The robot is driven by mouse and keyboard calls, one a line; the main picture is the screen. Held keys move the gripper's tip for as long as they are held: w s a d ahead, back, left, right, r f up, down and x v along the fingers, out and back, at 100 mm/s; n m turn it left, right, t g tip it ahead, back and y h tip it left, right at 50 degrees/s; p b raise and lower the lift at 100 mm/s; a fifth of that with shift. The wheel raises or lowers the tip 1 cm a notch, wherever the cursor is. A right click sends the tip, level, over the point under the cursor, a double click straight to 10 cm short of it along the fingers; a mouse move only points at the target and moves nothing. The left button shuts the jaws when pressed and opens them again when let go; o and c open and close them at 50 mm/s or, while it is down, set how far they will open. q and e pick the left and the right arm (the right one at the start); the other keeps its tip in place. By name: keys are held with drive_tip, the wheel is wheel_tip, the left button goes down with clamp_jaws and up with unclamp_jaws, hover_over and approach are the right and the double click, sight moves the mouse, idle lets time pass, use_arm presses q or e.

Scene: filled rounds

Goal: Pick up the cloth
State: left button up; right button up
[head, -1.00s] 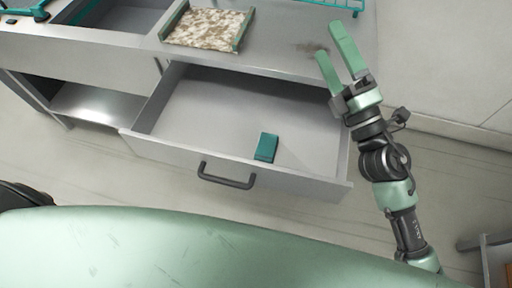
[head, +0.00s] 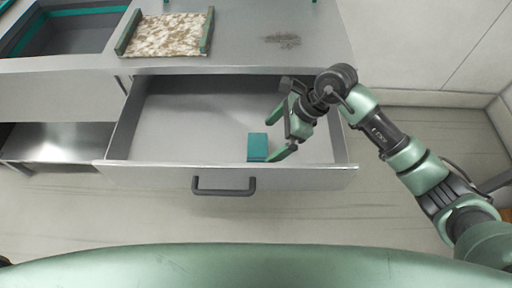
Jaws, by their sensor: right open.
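The cloth (head: 257,148) looks like a small teal folded block. It lies on the floor of the open drawer (head: 190,125), close to the drawer's front wall and right of the handle. My right gripper (head: 269,141) is over the right part of the drawer, open, with its fingers pointing left toward the cloth. One fingertip is near the cloth's upper right and the other near its lower right. I cannot tell whether either touches it, and nothing is held. My left gripper is not in view.
The drawer's front wall with its dark handle (head: 224,191) is close below the cloth. The counter (head: 240,45) above the drawer carries a speckled tray with green side bars (head: 165,35) and a dark smudge (head: 283,40). A sink basin (head: 65,35) is at upper left. The drawer's left part is empty.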

sight(259, 146)
drive_tip(key=x, duration=0.2)
drive_tip(key=p+x, duration=0.1)
drive_tip(key=x, duration=0.1)
drive_tip(key=shift+w+a, duration=0.1)
drive_tip(key=shift+a, duration=0.5)
drive_tip(key=shift+a+f, duration=0.15)
drive_tip(key=shift+f, duration=0.3)
drive_tip(key=c, duration=1.2)
drive_tip(key=shift+r, duration=0.15)
wheel_tip(259, 146, up, 20)
drive_tip(key=shift+f+b, duration=0.1)
drive_tip(key=shift+b, duration=0.85)
